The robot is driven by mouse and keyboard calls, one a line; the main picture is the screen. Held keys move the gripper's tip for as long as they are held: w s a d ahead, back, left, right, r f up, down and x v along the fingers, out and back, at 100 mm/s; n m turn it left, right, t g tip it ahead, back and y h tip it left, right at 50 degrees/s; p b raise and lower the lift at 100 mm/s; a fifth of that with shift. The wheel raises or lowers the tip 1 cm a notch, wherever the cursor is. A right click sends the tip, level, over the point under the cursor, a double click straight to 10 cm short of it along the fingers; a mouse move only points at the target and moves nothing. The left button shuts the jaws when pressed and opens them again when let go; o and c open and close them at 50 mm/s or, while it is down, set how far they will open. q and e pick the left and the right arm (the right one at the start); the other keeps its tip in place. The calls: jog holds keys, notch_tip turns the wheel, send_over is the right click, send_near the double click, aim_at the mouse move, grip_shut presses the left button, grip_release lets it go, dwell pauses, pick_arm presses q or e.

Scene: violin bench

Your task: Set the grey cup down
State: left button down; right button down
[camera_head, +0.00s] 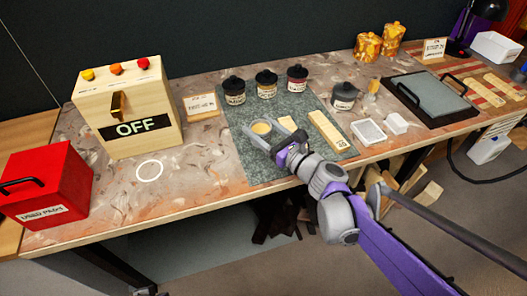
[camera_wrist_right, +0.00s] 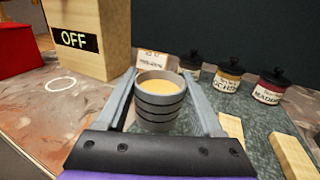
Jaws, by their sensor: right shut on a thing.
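The grey cup (camera_wrist_right: 160,102) has dark bands and pale yellow contents, and stands upright between the fingers of my right gripper (camera_wrist_right: 165,98) in the right wrist view. In the head view the cup (camera_head: 262,130) shows at the tip of my right gripper (camera_head: 270,134), over the left part of the grey-green mat (camera_head: 240,165). The gripper is shut on the cup. I cannot tell whether the cup's bottom touches the mat. My left gripper is not in view.
Several dark-lidded jars (camera_head: 266,84) stand at the mat's back edge. A wooden block (camera_head: 328,130) lies to the right of the cup. A wooden box marked OFF (camera_head: 135,145) and a red box (camera_head: 45,180) stand left. A white ring (camera_head: 149,170) marks bare bench.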

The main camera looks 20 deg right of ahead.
jog(key=shift+f+b, duration=1.1)
jog(key=shift+f, duration=2.35)
jog(key=shift+f, duration=0.2)
jog(key=shift+c, duration=0.2)
grip_release()
jog(key=shift+r, duration=0.1)
jog(key=shift+s+d+r, duration=0.1)
jog(key=shift+s+r, duration=0.05)
jog(key=p+v, duration=0.1)
jog(key=v, duration=1)
jog(key=shift+s+p, duration=0.3)
jog(key=shift+p, duration=0.1)
